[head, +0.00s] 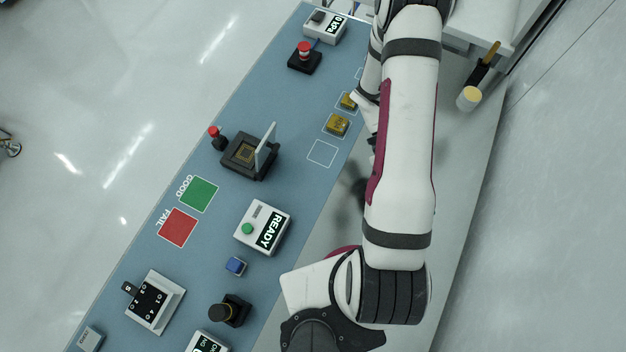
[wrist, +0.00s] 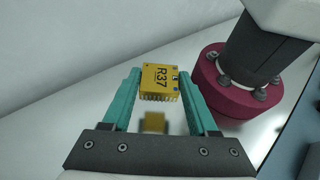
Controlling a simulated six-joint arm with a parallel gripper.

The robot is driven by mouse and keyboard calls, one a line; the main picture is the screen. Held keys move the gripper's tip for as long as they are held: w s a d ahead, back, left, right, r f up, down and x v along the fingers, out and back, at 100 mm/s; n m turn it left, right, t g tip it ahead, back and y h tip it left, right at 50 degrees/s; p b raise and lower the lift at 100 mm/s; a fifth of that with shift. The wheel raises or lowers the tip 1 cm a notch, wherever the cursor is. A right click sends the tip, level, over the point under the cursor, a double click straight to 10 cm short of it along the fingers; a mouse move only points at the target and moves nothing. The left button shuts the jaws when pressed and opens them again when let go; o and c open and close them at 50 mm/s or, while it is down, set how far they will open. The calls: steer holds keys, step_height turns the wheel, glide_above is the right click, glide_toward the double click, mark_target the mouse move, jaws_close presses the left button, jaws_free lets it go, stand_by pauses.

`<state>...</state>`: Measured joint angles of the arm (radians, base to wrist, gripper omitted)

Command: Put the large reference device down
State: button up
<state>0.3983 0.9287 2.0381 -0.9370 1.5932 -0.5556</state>
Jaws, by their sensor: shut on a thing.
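In the wrist view my gripper (wrist: 161,74) is shut on a yellow device (wrist: 160,82) marked R37, with a row of pins along its near edge. It sits between the teal fingertips. A blurred yellow patch (wrist: 154,122) shows nearer, between the fingers; I cannot tell what it is. In the head view my arm hides the gripper and the held device. Two yellow devices (head: 337,125) (head: 348,102) lie in white outlined squares on the blue mat. An empty outlined square (head: 321,153) is beside them.
The blue mat (head: 215,95) also bears a black socket (head: 250,155) with its lid up, a green pad (head: 198,194), a red pad (head: 178,227), a READY box (head: 262,227) and a red-button box (head: 304,58). A cream-ended tool (head: 468,98) is at upper right.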

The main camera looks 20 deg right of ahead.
steer(key=a+m+y, duration=0.3)
steer(key=a+y, duration=0.1)
steer(key=s+a+m+t+y, duration=0.1)
steer(key=a+m+y, duration=0.1)
steer(key=a, duration=0.1)
steer(key=shift+s+r+m+y, duration=0.1)
steer(key=shift+r+m+y, duration=0.05)
steer(key=shift+m+y, duration=0.15)
steer(key=w+a+r+m+t+y, duration=0.1)
steer(key=w+a+m+t+y, duration=0.45)
steer(key=a+m+y, duration=0.2)
step_height(320, 180, up, 3)
steer(key=m+t+h, duration=0.4)
steer(key=m+t, duration=1.1)
steer(key=t, duration=0.2)
glide_above(329, 156)
steer(key=shift+y, duration=0.35)
step_height(329, 156, down, 10)
steer(key=shift+f, duration=0.1)
steer(key=shift+g, duration=0.25)
steer(key=o, duration=1.4)
steer(key=shift+f, duration=0.1)
